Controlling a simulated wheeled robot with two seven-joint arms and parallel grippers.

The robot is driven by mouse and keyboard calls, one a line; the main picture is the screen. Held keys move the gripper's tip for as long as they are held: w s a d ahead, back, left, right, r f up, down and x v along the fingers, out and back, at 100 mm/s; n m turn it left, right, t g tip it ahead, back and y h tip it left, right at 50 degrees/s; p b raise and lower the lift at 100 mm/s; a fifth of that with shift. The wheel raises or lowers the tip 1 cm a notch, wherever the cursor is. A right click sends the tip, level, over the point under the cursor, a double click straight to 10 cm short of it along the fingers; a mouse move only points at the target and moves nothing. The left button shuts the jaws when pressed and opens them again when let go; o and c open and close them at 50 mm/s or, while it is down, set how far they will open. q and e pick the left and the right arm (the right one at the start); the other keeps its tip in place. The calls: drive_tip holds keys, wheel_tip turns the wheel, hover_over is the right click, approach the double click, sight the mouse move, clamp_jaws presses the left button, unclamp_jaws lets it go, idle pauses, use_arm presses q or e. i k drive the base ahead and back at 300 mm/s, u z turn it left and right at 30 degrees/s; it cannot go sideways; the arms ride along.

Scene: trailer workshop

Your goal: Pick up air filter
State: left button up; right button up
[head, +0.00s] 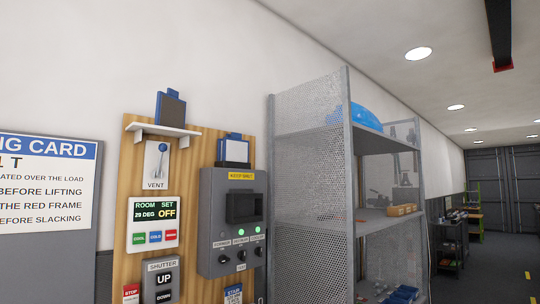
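I cannot tell for sure which object is the air filter. A small dark panel with a blue frame (171,110) stands upright on a white wall shelf (160,130) at the top of the wooden board. A similar blue-framed piece with a pale face (235,150) stands at the top of the grey control box (219,225), to the right and lower. Neither of my grippers is in view.
A mesh-sided metal rack (315,180) stands right of the board, with a blue rounded object (358,117) on top and small boxes (402,210) on a shelf. The wooden board (125,215) carries switches. An open aisle (495,265) runs at far right.

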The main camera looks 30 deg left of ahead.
sight(234, 148)
drive_tip(key=z, duration=0.5)
drive_tip(key=i, duration=2.95)
drive_tip(key=u, duration=1.7)
drive_tip(key=i, duration=0.75)
drive_tip(key=u, duration=0.8)
